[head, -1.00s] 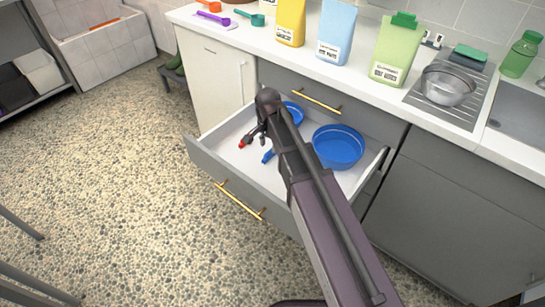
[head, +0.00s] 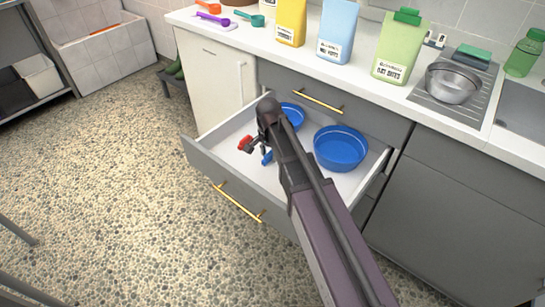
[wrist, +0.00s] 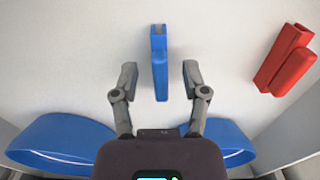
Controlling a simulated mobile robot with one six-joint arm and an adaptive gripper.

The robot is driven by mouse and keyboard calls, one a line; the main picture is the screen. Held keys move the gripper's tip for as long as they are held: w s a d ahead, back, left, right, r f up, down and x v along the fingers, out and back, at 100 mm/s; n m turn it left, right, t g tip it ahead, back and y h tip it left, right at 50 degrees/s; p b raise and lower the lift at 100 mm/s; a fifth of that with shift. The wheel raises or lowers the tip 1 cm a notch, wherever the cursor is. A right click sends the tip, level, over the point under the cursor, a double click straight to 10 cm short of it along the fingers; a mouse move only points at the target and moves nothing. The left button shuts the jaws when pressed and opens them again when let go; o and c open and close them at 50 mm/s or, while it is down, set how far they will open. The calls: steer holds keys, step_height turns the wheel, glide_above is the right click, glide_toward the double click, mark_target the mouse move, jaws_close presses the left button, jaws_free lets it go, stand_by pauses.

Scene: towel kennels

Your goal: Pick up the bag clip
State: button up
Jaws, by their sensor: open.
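A slim blue clip-like piece (wrist: 159,62) lies on the white floor of the open drawer. In the wrist view it sits between the two fingers of my gripper (wrist: 159,80), with a gap on each side. My gripper is open and holds nothing. A red clip-like piece (wrist: 286,60) lies apart, right of the fingers. In the head view the red piece (head: 245,144) and the blue piece (head: 267,156) are partly covered by my arm and gripper. I cannot tell from the shape alone which is the bag clip.
The drawer (head: 230,178) is pulled out, its walls around my gripper. Two blue bowls, a larger one (head: 341,149) and a smaller one (head: 292,114), stand in it towards the counter. Bags, scoops and a metal bowl (head: 452,83) are on the counter (head: 350,72).

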mark_target(269, 153)
jaws_close()
steer(key=shift+r, duration=0.1)
stand_by(0.4)
step_height(269, 153, up, 10)
steer(key=p, duration=1)
stand_by(0.6)
